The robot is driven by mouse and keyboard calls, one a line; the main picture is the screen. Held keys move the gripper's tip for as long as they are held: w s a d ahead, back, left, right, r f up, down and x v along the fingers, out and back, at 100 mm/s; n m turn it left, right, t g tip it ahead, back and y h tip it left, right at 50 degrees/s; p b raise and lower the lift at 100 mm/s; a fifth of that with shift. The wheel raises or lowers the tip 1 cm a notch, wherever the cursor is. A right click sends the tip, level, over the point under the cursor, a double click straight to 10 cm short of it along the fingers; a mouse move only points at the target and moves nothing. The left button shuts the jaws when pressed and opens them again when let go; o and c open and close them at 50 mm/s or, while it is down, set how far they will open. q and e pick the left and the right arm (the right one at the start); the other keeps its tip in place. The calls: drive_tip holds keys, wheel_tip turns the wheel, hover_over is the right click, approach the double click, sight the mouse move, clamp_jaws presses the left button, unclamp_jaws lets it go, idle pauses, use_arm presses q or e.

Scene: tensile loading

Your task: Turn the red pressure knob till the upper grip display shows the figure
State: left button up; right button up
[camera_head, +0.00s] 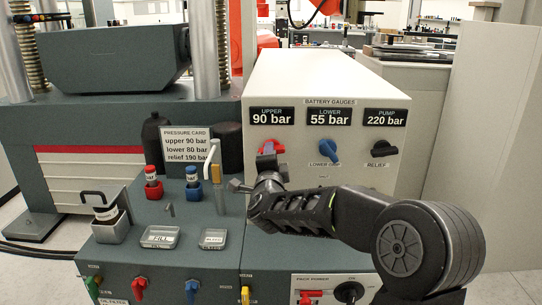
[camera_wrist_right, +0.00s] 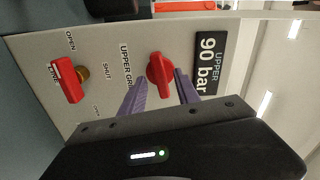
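The red pressure knob (camera_head: 271,147) sits on the pale panel under the upper display (camera_head: 272,117), which reads 90 bar. The knob also shows in the right wrist view (camera_wrist_right: 160,76), beside the same display (camera_wrist_right: 207,62). My right gripper (camera_head: 268,163) is at the knob. In the wrist view its two purple fingers (camera_wrist_right: 160,82) stand one on each side of the knob, with what looks like a small gap. My left gripper is not in view. A pressure card (camera_head: 186,147) reads upper 90 bar, lower 80 bar, relief 190 bar.
To the right are a blue lower grip knob (camera_head: 329,151) reading 55 bar and a black relief knob (camera_head: 384,149) under the pump display reading 220 bar. A red-handled valve (camera_wrist_right: 67,82) is near my right gripper. Red and blue capped fittings (camera_head: 153,182) stand on the left deck.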

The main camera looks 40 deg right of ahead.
drive_tip(key=v, duration=0.6)
drive_tip(key=shift+s+a, duration=0.2)
drive_tip(key=shift+s, duration=0.05)
